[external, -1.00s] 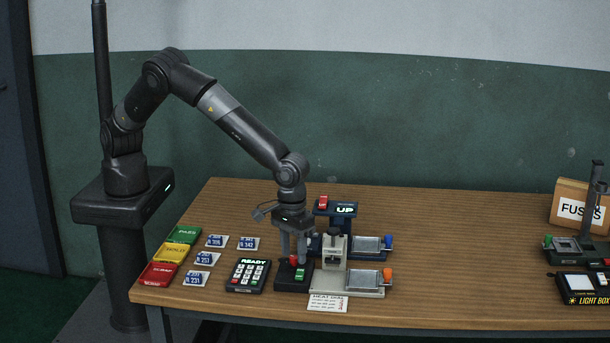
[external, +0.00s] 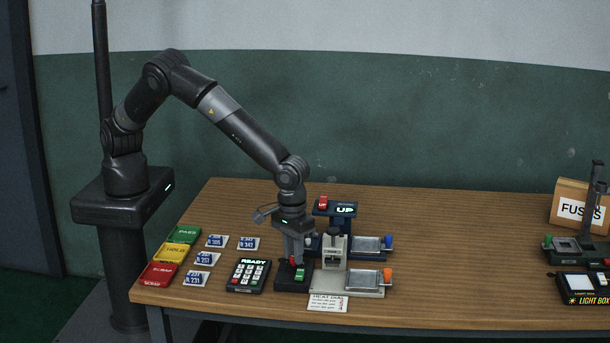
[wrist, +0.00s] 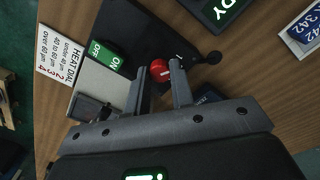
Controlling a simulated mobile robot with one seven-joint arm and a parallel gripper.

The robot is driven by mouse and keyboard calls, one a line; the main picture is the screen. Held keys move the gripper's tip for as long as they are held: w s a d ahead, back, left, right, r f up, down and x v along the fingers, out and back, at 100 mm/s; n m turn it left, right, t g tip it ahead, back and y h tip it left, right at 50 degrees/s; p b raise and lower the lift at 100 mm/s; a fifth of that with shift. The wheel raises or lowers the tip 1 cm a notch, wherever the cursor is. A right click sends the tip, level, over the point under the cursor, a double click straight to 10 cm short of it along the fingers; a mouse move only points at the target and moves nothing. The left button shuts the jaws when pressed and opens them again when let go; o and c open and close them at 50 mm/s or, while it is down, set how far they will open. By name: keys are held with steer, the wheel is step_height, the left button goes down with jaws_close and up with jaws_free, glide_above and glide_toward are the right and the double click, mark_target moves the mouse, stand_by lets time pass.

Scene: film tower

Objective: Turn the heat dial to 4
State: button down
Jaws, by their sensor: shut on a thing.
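The heat dial is a red knob (wrist: 158,69) with a pale mark, on a black control box (external: 284,285) near the table's front edge. My gripper (external: 295,260) points down over this box; in the wrist view its two fingers (wrist: 161,70) stand on either side of the knob and are shut on it. A heat dial card (wrist: 62,55) lists under 40 µm 2, 40 to 60 µm 3, over 60 µm 4.
A green ON/OFF switch (wrist: 105,53) sits beside the dial. A splicer with a blue and an orange handle (external: 386,275) stands close on the right. A keypad (external: 248,276) is close on the left, with numbered cards (external: 204,259) and coloured trays (external: 172,252) beyond.

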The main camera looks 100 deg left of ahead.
steer(key=shift+m, duration=0.3)
steer(key=m, duration=0.9)
steer(key=shift+a, duration=0.1)
steer(key=m, duration=0.4)
steer(key=shift+g, duration=0.3)
steer(key=shift+m, duration=2)
steer(key=c, duration=1.3)
jaws_free()
steer(key=shift+o, duration=0.2)
